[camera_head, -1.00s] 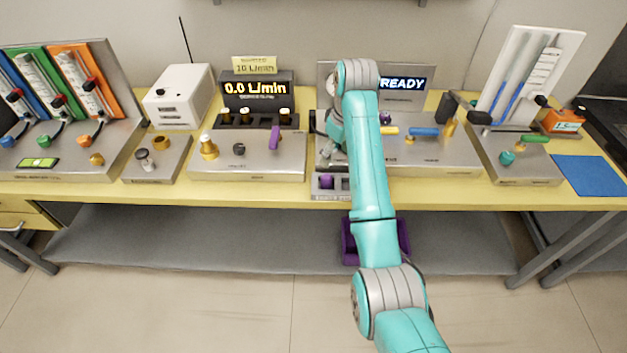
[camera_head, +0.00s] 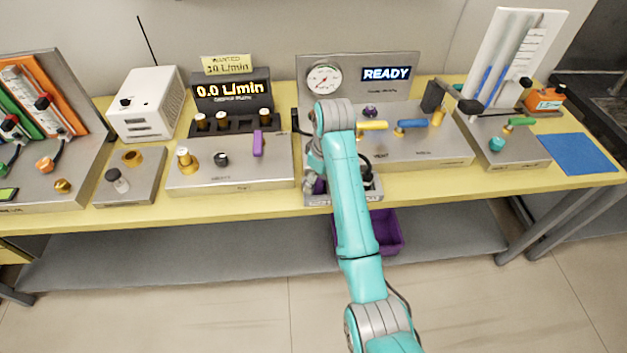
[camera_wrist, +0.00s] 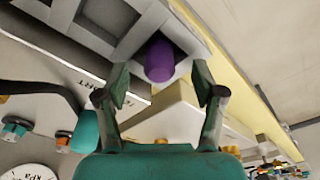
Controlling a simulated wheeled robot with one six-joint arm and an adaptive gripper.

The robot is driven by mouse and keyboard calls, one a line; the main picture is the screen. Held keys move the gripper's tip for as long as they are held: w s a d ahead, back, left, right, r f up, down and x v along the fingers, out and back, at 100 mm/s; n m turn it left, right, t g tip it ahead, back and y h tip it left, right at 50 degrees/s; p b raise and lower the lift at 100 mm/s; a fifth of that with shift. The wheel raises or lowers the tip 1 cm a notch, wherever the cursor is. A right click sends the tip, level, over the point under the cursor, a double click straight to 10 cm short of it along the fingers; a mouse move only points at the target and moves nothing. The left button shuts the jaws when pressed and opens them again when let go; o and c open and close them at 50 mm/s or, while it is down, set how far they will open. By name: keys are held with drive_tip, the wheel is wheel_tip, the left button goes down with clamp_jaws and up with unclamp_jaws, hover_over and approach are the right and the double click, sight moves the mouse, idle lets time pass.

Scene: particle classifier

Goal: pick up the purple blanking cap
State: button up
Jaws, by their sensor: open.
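The purple blanking cap (camera_wrist: 159,60) sits in a square compartment of a grey tray (camera_wrist: 128,45) in the wrist view. In the head view a small part of the cap (camera_head: 319,186) shows beside my arm, in the tray at the bench's front edge. My gripper (camera_wrist: 160,86) is open and empty, its two fingers spread to either side of the cap's line in the wrist view. The cap appears beyond the fingertips; I see no contact. My arm hides much of the tray in the head view.
A panel with a pressure gauge (camera_head: 324,79) and a READY display (camera_head: 386,74) stands behind the tray. A purple bin (camera_head: 388,232) is below the bench.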

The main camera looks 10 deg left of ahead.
drive_tip(key=shift+f, duration=0.6)
drive_tip(key=shift+a, duration=0.1)
drive_tip(key=c, duration=1.1)
